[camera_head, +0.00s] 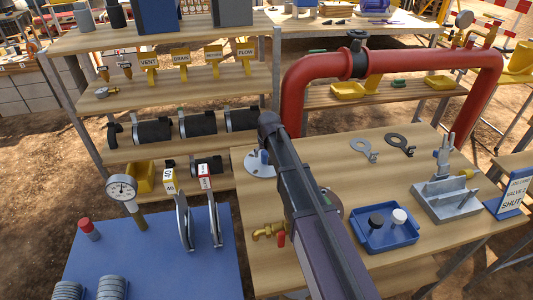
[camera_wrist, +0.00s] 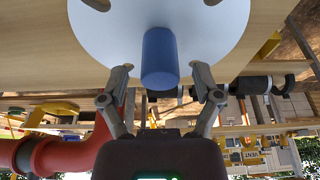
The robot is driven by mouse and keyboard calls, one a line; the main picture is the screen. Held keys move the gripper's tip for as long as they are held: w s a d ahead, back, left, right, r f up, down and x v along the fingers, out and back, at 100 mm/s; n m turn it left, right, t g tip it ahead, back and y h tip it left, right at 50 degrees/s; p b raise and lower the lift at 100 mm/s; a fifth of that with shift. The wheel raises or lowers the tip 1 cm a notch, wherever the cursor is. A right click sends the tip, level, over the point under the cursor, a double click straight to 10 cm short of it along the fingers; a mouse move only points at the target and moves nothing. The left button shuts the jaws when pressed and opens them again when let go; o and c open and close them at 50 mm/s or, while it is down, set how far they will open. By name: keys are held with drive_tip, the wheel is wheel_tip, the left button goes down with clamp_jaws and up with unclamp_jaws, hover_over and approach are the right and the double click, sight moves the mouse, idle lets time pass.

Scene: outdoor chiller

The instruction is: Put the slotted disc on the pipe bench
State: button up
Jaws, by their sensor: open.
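A pale disc (camera_wrist: 110,35) with dark slots fills the top of the wrist view, flat on a wooden top. A blue cylindrical handle (camera_wrist: 160,60) stands out from its middle. My gripper (camera_wrist: 161,72) is open, with one finger on each side of the handle and gaps visible between. In the head view, what looks like the same disc (camera_head: 250,168) lies at the left edge of the front wooden bench (camera_head: 300,158), partly hidden by my arm. My gripper is hidden there. A red pipe (camera_head: 292,95) arches over a wooden bench behind (camera_head: 320,97).
The front bench also holds two flat ring-ended plates (camera_head: 362,147) (camera_head: 400,143), a blue tray (camera_head: 385,238) with two knobs, a metal fixture (camera_head: 445,198) and a blue sign (camera_head: 508,195). Yellow trays (camera_head: 347,90) (camera_head: 440,82) sit beneath the pipe. A blue-topped table (camera_head: 150,260) stands left.

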sight(338, 198)
drive_tip(key=p+v, duration=1)
drive_tip(key=v, duration=0.1)
drive_tip(key=shift+r+p, duration=0.25)
drive_tip(key=shift+p, duration=0.05)
drive_tip(key=shift+s, duration=0.15)
idle(0.6)
drive_tip(key=s+d+m+g, duration=0.1)
drive_tip(key=s+d, duration=0.6)
drive_tip(key=s+d+m+g, duration=0.1)
drive_tip(key=s+d, duration=0.6)
drive_tip(key=s+d+f+m+g+h, duration=0.1)
drive_tip(key=s+d, duration=0.7)
drive_tip(key=shift+s+d, duration=0.15)
